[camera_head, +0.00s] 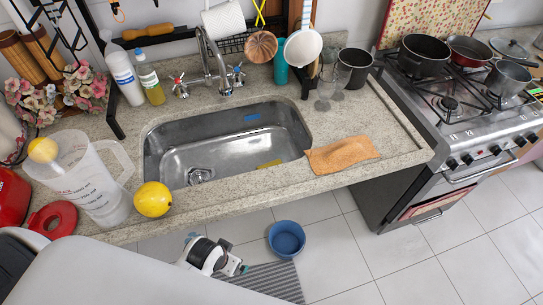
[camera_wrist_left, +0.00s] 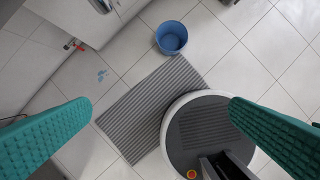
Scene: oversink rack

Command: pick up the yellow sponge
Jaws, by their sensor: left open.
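A small flat yellow sponge (camera_head: 268,164) lies inside the steel sink basin (camera_head: 225,150), against the near wall on the right. The near rim partly hides it. My left gripper (camera_head: 215,254) is in front of the counter, lower than its edge and over the floor, well apart from the sponge. In the left wrist view its two teal-padded fingers (camera_wrist_left: 160,125) are wide apart with nothing between them. The sponge does not show in that view. My right gripper is not seen.
A lemon (camera_head: 153,199) and a clear measuring jug (camera_head: 92,180) stand left of the sink. An orange cloth (camera_head: 343,155) lies at its right rim. A blue sponge (camera_head: 252,117) is at the basin's back wall. A blue bucket (camera_head: 287,239) and striped mat (camera_wrist_left: 150,105) are on the floor.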

